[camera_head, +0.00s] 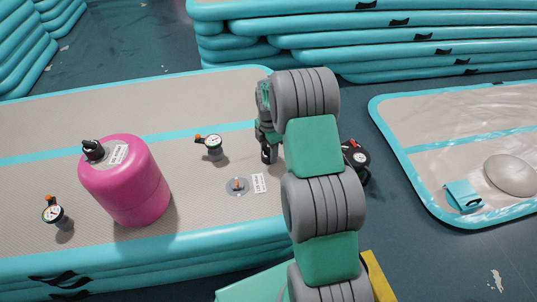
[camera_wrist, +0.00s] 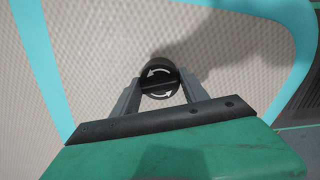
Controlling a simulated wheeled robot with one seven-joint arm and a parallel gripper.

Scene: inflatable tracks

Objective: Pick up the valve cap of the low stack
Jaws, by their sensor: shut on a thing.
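My gripper (camera_head: 268,152) hangs over the right end of the low stack (camera_head: 190,115), a grey track with turquoise edges. In the wrist view my gripper (camera_wrist: 158,92) is shut on a round black valve cap (camera_wrist: 159,72) with white curved arrows on its top. The cap sits between both fingertips. In the head view it is too small and dark to tell apart from the fingers. I cannot tell whether it touches the track. A round grey valve (camera_head: 237,186) with an orange-red centre lies in the top of the stack, left of my gripper, beside a white label.
A black and red device (camera_head: 355,156) is right of my arm. A flatter track (camera_head: 450,130) lies right; taller stacks (camera_head: 390,40) stand behind.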

